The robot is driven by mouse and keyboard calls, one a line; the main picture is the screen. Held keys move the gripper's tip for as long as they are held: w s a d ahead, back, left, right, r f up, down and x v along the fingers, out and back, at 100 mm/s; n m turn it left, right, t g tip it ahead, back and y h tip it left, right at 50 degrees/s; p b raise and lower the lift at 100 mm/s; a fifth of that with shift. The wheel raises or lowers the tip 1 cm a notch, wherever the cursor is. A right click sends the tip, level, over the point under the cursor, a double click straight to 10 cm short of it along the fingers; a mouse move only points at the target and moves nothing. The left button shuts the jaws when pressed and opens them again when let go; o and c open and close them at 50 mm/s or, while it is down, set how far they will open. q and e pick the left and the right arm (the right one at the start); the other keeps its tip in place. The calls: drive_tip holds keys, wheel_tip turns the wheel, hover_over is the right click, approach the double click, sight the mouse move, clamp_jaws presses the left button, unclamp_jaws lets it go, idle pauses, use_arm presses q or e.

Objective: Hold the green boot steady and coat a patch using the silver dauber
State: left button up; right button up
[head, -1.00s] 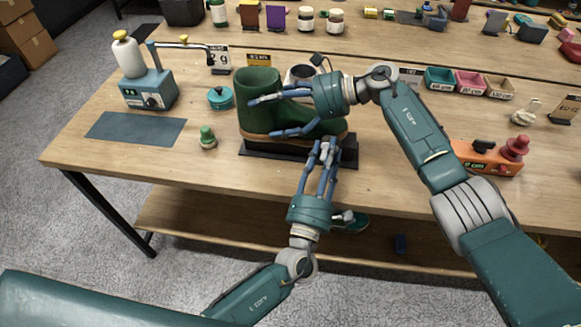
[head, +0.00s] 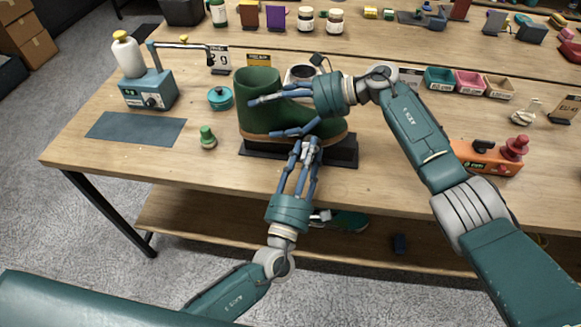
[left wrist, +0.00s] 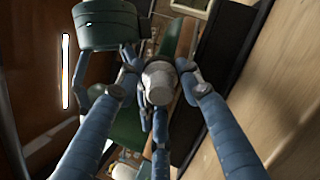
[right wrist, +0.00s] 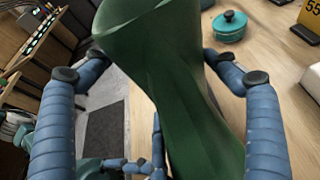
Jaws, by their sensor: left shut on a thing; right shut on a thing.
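The green boot (head: 257,88) stands upright on a black stand (head: 342,152), toe to the right. My right gripper (head: 262,117), coming from the right, is shut on the boot; the right wrist view shows the boot (right wrist: 190,90) between its fingers. My left gripper (head: 306,146) is low in front of the boot's near side, shut on the silver dauber (left wrist: 158,82), which points away from the wrist toward the boot. The fingers cover much of the dauber in the head view. Whether its tip touches the boot I cannot tell. No coated patch is discernible.
A teal lidded pot (head: 220,97) and a green-topped bottle (head: 208,138) stand left of the boot. Further left are a lamp device (head: 148,90) and a blue-grey mat (head: 136,128). An orange device (head: 486,158) stands at right. The front table strip is mostly clear.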

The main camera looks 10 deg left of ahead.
use_arm(q)
drive_tip(key=shift+s+a+r, duration=0.1)
drive_tip(key=shift+a, duration=1.65)
drive_tip(key=shift+s+a+r, duration=0.1)
drive_tip(key=shift+a, duration=1.6)
drive_tip(key=shift+s+d, duration=0.1)
drive_tip(key=shift+d, duration=1.7)
drive_tip(key=shift+d+f, duration=0.2)
drive_tip(key=shift+d, duration=2)
drive_tip(key=shift+w, duration=0.3)
drive_tip(key=shift+w+d, duration=0.2)
drive_tip(key=shift+d, duration=1.6)
drive_tip(key=shift+w, duration=0.15)
